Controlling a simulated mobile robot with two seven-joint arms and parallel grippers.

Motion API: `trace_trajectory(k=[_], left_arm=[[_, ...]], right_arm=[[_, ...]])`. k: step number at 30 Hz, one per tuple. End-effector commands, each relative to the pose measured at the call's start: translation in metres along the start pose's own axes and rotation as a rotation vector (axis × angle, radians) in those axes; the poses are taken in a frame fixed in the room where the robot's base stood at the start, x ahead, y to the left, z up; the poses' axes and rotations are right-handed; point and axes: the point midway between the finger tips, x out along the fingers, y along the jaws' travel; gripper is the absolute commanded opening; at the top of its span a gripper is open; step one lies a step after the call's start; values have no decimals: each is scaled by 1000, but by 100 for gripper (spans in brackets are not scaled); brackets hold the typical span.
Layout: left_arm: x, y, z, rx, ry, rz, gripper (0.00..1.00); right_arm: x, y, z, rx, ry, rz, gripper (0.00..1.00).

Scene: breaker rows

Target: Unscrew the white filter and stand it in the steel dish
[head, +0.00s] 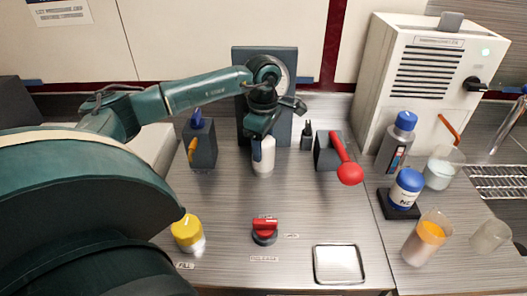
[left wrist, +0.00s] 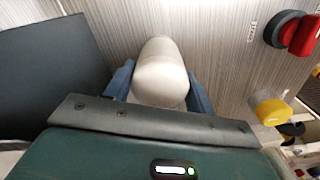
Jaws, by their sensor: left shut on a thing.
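The white filter (head: 264,160) is in front of the dark upright panel (head: 280,62). My left gripper (head: 262,146) comes down over it from above and is shut on it. In the left wrist view the filter (left wrist: 161,72) sits between the two blue fingers (left wrist: 160,92). The steel dish (head: 320,263) lies flat and empty at the front right of the bench. My right gripper is not in view.
A red-knobbed lever (head: 348,172) stands right of the filter. A blue-capped jar (head: 405,188), a bottle (head: 396,146) and beakers stand right. Bare bench lies between filter and dish.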

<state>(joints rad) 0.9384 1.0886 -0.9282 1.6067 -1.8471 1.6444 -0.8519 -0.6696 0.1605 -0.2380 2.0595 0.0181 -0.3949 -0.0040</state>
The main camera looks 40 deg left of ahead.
Motion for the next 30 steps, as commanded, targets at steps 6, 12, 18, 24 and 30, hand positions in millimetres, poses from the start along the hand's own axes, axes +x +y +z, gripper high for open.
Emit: trace_trajectory(k=[6, 12, 18, 24, 30], left_arm=[[0, 0, 0, -53, 0, -2, 30], [-1, -1, 0, -354, -1, -2, 30], [-1, -1, 0, -676, 0, -2, 30], [0, 0, 0, -906, 0, -2, 30], [0, 0, 0, -938, 0, -1, 30]], right_arm=[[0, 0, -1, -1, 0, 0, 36], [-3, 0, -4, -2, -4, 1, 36], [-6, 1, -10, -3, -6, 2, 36], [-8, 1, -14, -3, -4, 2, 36], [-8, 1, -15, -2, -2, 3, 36]])
